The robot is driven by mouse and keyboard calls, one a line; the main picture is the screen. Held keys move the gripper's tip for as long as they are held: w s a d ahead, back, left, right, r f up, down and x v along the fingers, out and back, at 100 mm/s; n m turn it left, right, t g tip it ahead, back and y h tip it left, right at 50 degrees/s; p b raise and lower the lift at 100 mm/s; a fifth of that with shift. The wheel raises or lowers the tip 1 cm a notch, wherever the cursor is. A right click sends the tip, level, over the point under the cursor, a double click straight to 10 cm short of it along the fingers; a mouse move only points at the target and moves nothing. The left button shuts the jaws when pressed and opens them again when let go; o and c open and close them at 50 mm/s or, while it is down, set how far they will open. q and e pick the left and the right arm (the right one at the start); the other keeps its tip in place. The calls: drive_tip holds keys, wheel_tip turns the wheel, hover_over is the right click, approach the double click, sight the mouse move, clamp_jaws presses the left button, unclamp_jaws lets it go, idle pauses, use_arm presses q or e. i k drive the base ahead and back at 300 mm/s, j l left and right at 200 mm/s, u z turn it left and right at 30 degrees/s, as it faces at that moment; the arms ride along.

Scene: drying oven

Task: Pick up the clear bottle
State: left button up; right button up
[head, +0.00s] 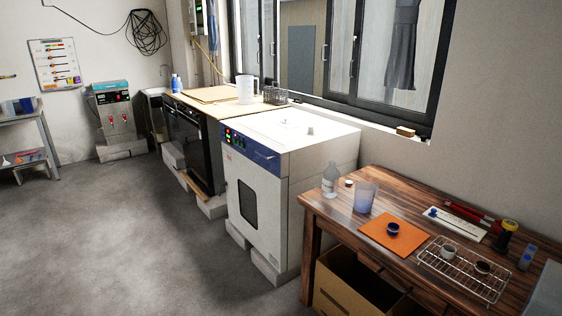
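A clear bottle (330,180) stands upright on the left end of the dark wooden table (335,212), close to the drying oven's right side. It has a narrow neck and a pale label. A small pale cap-like piece (348,183) lies just right of it on the table. Neither of my grippers shows in the head view, so their state and distance from the bottle are not visible.
A clear bluish beaker (366,197) stands right of the bottle. An orange mat (384,240) holds a dark blue bowl (393,229). A wire rack (434,264) with small cups lies further right. The white drying oven (262,205) stands left of the table. The floor (130,235) at left is clear.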

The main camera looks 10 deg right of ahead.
sight(331, 176)
drive_tip(key=i+z, duration=0.2)
drive_tip(key=i, duration=0.3)
drive_tip(key=i+j+z, duration=0.2)
drive_tip(key=i, duration=0.3)
drive_tip(key=i+j+z, duration=0.2)
drive_tip(key=i, duration=0.3)
